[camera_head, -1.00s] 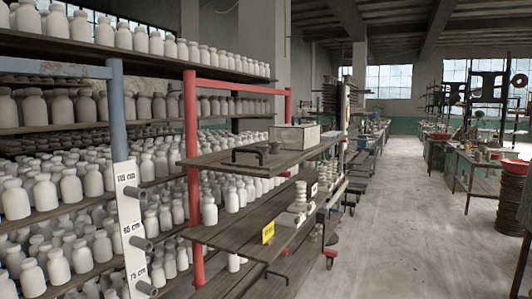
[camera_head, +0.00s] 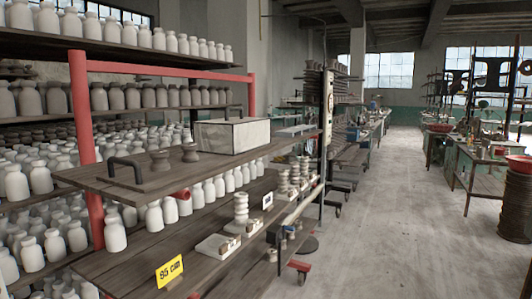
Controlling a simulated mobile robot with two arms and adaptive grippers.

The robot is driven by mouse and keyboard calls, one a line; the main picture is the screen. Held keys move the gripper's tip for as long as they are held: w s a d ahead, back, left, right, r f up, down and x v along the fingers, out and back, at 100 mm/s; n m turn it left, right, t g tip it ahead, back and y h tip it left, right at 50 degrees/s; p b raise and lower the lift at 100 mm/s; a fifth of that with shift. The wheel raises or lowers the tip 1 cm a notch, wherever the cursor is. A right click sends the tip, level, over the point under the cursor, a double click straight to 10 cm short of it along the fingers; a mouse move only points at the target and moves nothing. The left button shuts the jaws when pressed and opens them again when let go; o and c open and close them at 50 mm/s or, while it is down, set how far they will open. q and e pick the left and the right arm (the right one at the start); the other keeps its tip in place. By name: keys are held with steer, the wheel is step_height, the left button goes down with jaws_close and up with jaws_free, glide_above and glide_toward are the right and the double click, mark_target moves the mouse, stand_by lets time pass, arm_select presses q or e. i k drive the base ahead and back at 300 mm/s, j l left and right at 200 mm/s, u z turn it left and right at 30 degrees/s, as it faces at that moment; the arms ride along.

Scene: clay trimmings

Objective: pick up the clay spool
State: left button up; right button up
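Two small brown spool-shaped clay pieces stand upright side by side on the upper plank of the red-framed rack (camera_head: 130,176). The left spool (camera_head: 160,160) is nearer to me, and the right spool (camera_head: 190,153) is close to the white box. Paler spool-like pieces are stacked on the plank below, in a near stack (camera_head: 241,208) and a farther group (camera_head: 284,181). I cannot tell which one is the task's spool. Neither of my grippers is in view.
A black handle (camera_head: 126,165) sticks up from the upper plank's near end. A white box (camera_head: 233,135) stands behind the spools. A yellow "95 cm" sign (camera_head: 169,271) hangs at the lower plank's edge. Shelves of white bottles fill the left. The floor (camera_head: 372,220) at right is clear.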

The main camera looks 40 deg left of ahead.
mark_target(160, 164)
steer(key=i+l+u, duration=0.2)
steer(key=i, duration=0.25)
steer(key=i+l+u, duration=0.2)
steer(key=i, duration=0.3)
steer(key=i+l+u, duration=0.2)
steer(key=i, duration=0.25)
